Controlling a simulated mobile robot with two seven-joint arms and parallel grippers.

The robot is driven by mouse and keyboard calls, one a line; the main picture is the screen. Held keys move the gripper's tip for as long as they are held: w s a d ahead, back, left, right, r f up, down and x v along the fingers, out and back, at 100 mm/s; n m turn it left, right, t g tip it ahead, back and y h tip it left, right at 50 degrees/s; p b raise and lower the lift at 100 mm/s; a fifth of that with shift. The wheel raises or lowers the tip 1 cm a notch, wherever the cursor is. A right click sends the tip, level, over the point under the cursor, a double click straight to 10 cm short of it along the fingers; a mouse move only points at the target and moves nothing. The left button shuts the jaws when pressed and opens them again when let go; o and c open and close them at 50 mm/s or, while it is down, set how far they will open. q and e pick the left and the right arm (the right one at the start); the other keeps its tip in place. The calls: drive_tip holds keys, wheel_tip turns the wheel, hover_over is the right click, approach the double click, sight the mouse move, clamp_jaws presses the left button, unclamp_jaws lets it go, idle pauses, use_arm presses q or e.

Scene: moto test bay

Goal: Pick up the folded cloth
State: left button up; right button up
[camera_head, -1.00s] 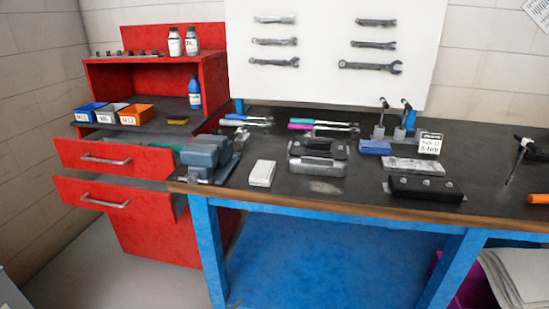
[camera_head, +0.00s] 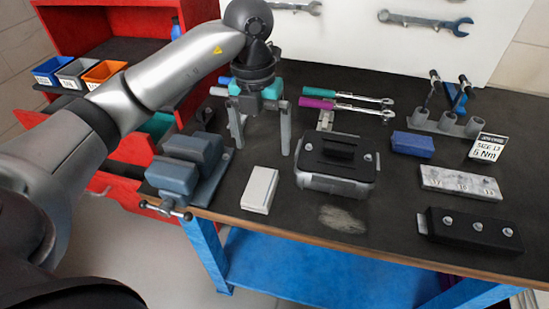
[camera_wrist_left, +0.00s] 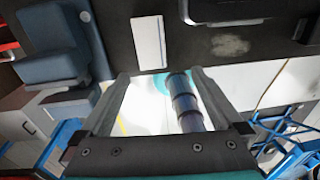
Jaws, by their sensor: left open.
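The folded cloth (camera_head: 260,188) appears as a flat white rectangle on the dark bench top, near the front edge, between the vise and a dark case. It also shows in the left wrist view (camera_wrist_left: 149,42), at the top centre, beyond the fingertips. My left gripper (camera_head: 262,150) is open and empty, its fingers pointing down above the bench, behind the cloth in the head view and apart from it. The two fingers also show in the left wrist view (camera_wrist_left: 158,76), spread wide. My right gripper is not in view.
A blue-grey vise (camera_head: 190,165) stands left of the cloth; a dark case (camera_head: 338,180) stands close on its right. Ratchets (camera_head: 345,106) lie behind. A black block (camera_head: 470,230) and metal block (camera_head: 460,182) lie right. The bench front is clear beside a pale smudge (camera_head: 342,219).

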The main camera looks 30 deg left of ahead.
use_arm(q)
drive_tip(key=a, duration=0.1)
hover_over(262, 184)
drive_tip(key=shift+y, duration=0.4)
drive_tip(key=f, duration=0.7)
drive_tip(key=shift+s+a+f+b, duration=0.15)
drive_tip(key=shift+s+f+b, duration=0.15)
drive_tip(key=shift+f, duration=0.1)
drive_tip(key=shift+w+f, duration=0.1)
drive_tip(key=shift+f, duration=0.75)
wheel_tip(262, 184, down, 5)
drive_tip(key=shift+w+r, duration=0.1)
drive_tip(key=shift+r, duration=0.05)
drive_tip(key=c, duration=1.1)
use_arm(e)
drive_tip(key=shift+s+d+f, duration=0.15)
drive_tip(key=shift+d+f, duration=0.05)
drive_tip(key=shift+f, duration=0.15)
use_arm(q)
drive_tip(key=shift+r, duration=0.15)
wheel_tip(262, 184, up, 20)
drive_tip(key=shift+f+p, duration=0.1)
drive_tip(key=shift+p, duration=1.1)
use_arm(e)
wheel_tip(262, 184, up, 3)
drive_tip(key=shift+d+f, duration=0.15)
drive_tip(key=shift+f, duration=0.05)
